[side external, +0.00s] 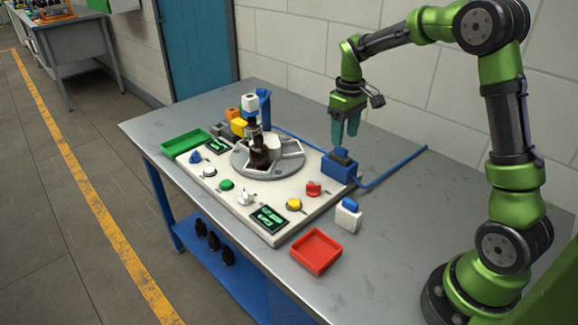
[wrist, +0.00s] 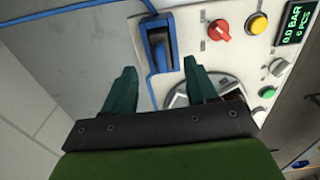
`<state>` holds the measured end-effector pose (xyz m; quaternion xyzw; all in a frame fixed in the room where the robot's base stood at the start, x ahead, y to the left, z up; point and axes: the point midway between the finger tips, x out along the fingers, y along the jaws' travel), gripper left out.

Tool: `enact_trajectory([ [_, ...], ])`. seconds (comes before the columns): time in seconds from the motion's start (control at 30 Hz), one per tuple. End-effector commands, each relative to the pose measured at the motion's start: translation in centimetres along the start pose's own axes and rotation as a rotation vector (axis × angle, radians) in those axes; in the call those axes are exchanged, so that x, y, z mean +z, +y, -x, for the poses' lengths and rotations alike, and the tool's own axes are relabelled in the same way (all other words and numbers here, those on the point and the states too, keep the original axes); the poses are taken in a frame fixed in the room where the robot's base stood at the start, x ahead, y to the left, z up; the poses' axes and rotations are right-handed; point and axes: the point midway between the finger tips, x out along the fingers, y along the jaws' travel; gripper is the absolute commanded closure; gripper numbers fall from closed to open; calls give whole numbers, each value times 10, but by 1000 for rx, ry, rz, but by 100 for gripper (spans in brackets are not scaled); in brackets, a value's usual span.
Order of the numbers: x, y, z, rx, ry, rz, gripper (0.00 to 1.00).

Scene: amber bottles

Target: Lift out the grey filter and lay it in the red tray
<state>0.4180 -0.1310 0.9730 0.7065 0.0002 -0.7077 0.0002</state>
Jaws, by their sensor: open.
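The grey filter (side external: 341,155) shows as a dark grey block seated in the blue holder (side external: 337,170) at the panel's right corner. In the wrist view the filter (wrist: 158,45) lies inside the blue holder (wrist: 150,82), just beyond my fingertips. My gripper (side external: 346,138) has teal fingers pointing down above the holder, apart from the filter.
A white block with a blue top (side external: 347,215) stands between holder and tray. The panel carries a red knob (side external: 313,188), several buttons and a turntable (side external: 282,164) with a brown bottle (side external: 259,153). A blue hose (side external: 392,170) runs behind the holder. A green tray (side external: 186,142) is at left.

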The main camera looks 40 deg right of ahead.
Motion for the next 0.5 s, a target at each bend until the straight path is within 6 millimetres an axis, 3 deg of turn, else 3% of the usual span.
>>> enact_trajectory([
  [0.17, 0, 0, -11, -1, 0, 0, 43],
  [0.5, -4, -2, -56, -1, -1, -1, 43],
])
